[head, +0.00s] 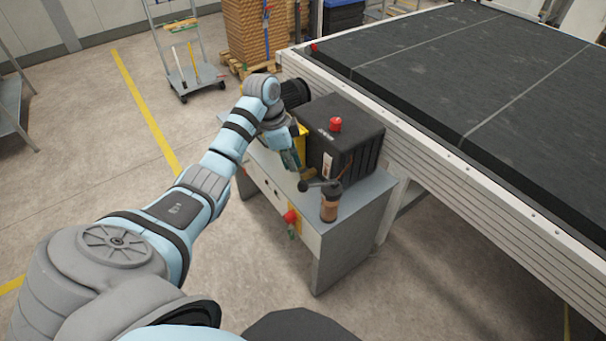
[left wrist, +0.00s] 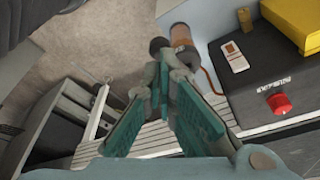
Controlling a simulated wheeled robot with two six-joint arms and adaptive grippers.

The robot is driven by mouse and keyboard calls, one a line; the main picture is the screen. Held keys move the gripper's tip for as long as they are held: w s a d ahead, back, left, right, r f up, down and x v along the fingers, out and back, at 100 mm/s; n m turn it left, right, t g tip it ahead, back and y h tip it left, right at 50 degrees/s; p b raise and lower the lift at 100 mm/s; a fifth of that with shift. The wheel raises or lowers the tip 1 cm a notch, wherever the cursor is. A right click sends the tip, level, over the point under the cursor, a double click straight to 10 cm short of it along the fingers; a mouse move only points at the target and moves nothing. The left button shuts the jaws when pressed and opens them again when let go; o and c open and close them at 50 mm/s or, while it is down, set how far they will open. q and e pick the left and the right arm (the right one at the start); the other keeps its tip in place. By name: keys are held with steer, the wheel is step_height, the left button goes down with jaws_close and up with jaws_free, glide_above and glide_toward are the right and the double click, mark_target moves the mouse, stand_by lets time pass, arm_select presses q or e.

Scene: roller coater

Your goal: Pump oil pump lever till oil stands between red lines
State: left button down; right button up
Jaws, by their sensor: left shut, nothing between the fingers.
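The oil pump (head: 330,206) is a small brownish cylinder at the front corner of the grey machine cabinet. Its dark lever (head: 318,185) sticks out to the left and ends in a round knob (head: 303,186). My left gripper (head: 291,162) is shut and empty, close above and behind the knob. In the left wrist view, the green-padded fingers (left wrist: 164,75) come together just short of the knob (left wrist: 158,45), with the pump (left wrist: 182,38) beyond. I cannot tell if they touch the knob. The red lines and oil level are too small to make out. My right gripper is out of view.
A black box (head: 345,145) with a red button (head: 336,124) stands on the cabinet (head: 345,235) beside the pump. A red knob (head: 291,216) is on the cabinet front. A long dark conveyor (head: 470,95) borders the right.

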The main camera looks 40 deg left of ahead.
mark_target(300, 183)
arm_select(q)
steer(key=b+x, duration=0.6)
steer(key=x, duration=0.1)
steer(key=shift+s, duration=0.1)
steer(key=shift+r, duration=0.1)
